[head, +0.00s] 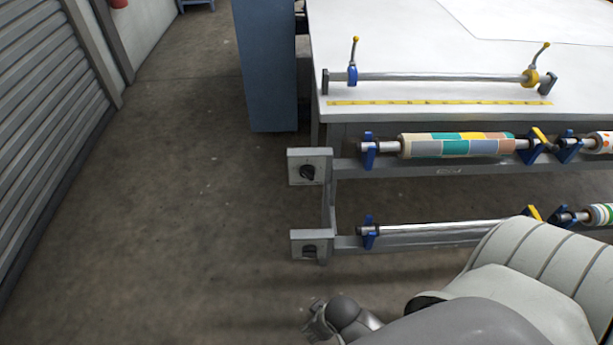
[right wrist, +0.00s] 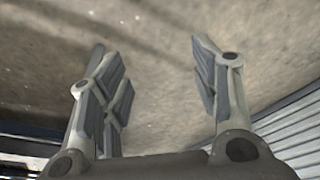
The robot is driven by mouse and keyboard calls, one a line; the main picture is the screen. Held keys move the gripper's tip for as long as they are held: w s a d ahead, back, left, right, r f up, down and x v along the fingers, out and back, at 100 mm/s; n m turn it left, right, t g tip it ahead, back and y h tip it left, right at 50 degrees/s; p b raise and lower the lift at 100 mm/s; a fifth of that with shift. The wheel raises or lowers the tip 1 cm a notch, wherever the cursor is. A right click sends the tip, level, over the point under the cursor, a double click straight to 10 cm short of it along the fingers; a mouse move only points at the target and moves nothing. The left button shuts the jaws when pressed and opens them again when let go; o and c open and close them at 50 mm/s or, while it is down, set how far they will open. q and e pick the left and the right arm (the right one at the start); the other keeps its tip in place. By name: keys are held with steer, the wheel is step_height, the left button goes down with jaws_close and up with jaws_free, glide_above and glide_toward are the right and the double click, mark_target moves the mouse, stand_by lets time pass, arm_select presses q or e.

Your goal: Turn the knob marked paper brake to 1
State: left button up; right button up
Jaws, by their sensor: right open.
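Two pale square plates, each with a dark knob, sit at the left end of the roll rack in the head view. The upper knob (head: 307,172) is on the upper rail's end and the lower knob (head: 309,250) is on the lower rail's end. Any marks on the plates are too small to read, so I cannot tell which is the paper brake. My right gripper (head: 318,322) is below the lower plate in the picture, apart from it. In the right wrist view my right gripper (right wrist: 150,65) is open and empty over bare floor. My left gripper is out of view.
A white table (head: 400,50) carries a metal bar with two upright handles and a yellow scale strip (head: 440,103). A patterned roll (head: 458,145) lies on the upper rail. A blue cabinet (head: 267,65) stands behind. The floor left of the rack is clear up to the shutter (head: 45,110).

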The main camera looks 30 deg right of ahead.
steer(key=w+a+r+m+t+y, duration=0.25)
steer(key=w+a+r+t, duration=0.2)
steer(key=r, duration=0.45)
steer(key=w+a+r+m+t+y, duration=0.25)
steer(key=w+r+m, duration=0.2)
steer(key=r, duration=0.45)
steer(key=w+a+r+m+t+y, duration=0.1)
steer(key=w+a+r+m+t, duration=0.3)
steer(key=r, duration=0.6)
steer(key=w+d+r+m+t+h, duration=0.1)
steer(key=w+d+r+m+t, duration=0.2)
steer(key=w+m, duration=0.1)
steer(key=m+g+h, duration=0.2)
steer(key=m+h, duration=1.3)
steer(key=m, duration=0.5)
glide_toward(307, 177)
steer(key=p+x, duration=0.1)
steer(key=x, duration=0.8)
steer(key=shift+w+d+p, duration=0.1)
steer(key=shift+w+p, duration=0.1)
steer(key=shift+p, duration=0.1)
steer(key=shift+c, duration=0.3)
